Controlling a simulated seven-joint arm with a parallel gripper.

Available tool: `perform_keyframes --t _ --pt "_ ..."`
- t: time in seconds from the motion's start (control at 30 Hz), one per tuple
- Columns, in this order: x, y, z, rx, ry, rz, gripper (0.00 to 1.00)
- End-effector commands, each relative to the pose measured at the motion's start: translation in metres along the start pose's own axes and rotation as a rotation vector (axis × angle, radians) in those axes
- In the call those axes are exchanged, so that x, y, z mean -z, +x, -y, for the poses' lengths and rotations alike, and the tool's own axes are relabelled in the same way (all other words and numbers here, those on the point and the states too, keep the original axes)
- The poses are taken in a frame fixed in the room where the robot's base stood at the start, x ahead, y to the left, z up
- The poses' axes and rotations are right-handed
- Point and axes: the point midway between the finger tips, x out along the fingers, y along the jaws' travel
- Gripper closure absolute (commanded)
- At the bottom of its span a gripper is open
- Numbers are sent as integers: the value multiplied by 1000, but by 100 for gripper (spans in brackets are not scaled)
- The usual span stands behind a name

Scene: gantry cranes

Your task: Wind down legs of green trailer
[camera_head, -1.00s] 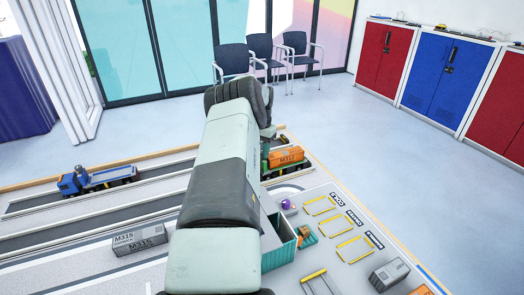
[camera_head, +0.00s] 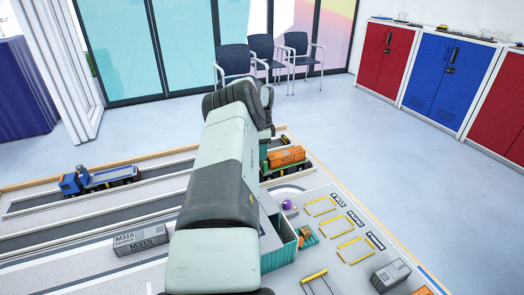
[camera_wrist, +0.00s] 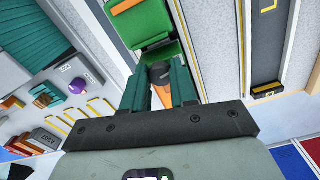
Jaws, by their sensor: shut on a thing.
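The green trailer (camera_wrist: 148,20) shows at the top of the wrist view, with bright green parts and an orange part on it. In the head view an orange container marked M312 (camera_head: 287,157) sits on a vehicle just right of my arm; the trailer's legs cannot be made out. My gripper (camera_wrist: 160,78) shows in the wrist view with two teal ribbed fingers. They are closed around a dark round knob (camera_wrist: 160,71) beside the green trailer. An orange piece shows between the fingers below the knob.
A blue truck (camera_head: 98,179) stands on the left lane and a grey container M315 (camera_head: 140,239) lies nearer. A teal open box (camera_head: 281,247), a purple ball (camera_head: 288,204) and yellow-marked slots (camera_head: 320,206) lie right of my arm. Chairs and cabinets stand beyond.

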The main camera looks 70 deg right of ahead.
Motion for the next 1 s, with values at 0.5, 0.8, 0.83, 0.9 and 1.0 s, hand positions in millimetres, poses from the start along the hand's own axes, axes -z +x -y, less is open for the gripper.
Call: perform_keyframes --t 0.5,0.8,0.83,0.9,1.0 --pt "5 5 -4 -12 180 -6 100" --pt "5 5 -4 -12 184 -6 100" --pt "5 5 -4 -12 184 -6 100" --pt "5 5 -4 -12 184 -6 100" --pt "4 5 -3 -11 184 -5 60"
